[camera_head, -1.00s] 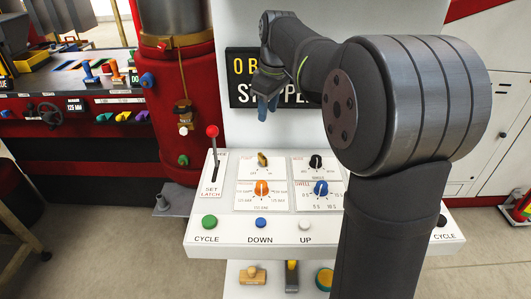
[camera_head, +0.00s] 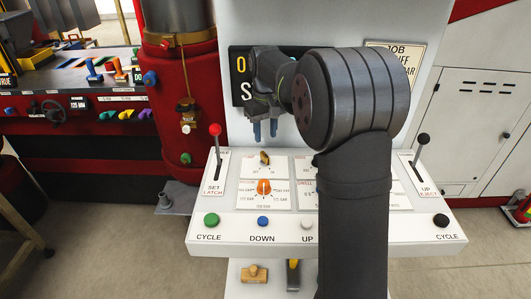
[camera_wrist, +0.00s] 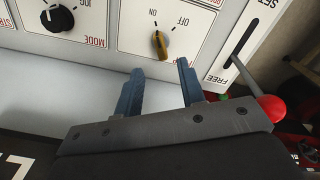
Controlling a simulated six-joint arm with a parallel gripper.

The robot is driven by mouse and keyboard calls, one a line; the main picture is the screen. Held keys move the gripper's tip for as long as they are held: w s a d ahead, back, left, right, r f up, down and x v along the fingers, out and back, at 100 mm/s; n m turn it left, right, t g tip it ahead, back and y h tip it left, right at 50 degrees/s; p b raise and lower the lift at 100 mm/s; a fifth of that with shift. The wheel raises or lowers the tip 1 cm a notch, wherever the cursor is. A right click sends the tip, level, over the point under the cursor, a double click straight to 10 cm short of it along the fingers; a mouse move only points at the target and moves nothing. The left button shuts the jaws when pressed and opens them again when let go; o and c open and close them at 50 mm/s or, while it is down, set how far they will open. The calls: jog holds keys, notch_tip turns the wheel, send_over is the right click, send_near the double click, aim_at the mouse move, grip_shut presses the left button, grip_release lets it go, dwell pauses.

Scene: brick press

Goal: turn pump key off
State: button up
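The pump key (camera_head: 265,158) is a small yellow-brown knob on a white plate at the top left of the sloped control panel. In the wrist view the key (camera_wrist: 161,45) shows upside down, with the words ON and OFF beside it; which mark it points to I cannot tell for sure. My gripper (camera_head: 265,131) hangs just above and behind the key, blue fingers pointing down. In the wrist view the two fingers (camera_wrist: 158,82) are apart with nothing between them, and the key lies beyond their tips, not touched.
A red-knobbed lever (camera_head: 215,131) stands left of the key; in the wrist view its red ball (camera_wrist: 272,108) is close to the right finger. An orange knob (camera_head: 264,187) sits below the key. A black-knobbed lever (camera_head: 423,139) stands at the right. My arm hides the panel's middle.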

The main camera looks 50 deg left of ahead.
aim_at(265, 155)
notch_tip(265, 155, down, 8)
jog(key=shift+f, duration=0.1)
jog(key=shift+c, duration=0.3)
grip_shut()
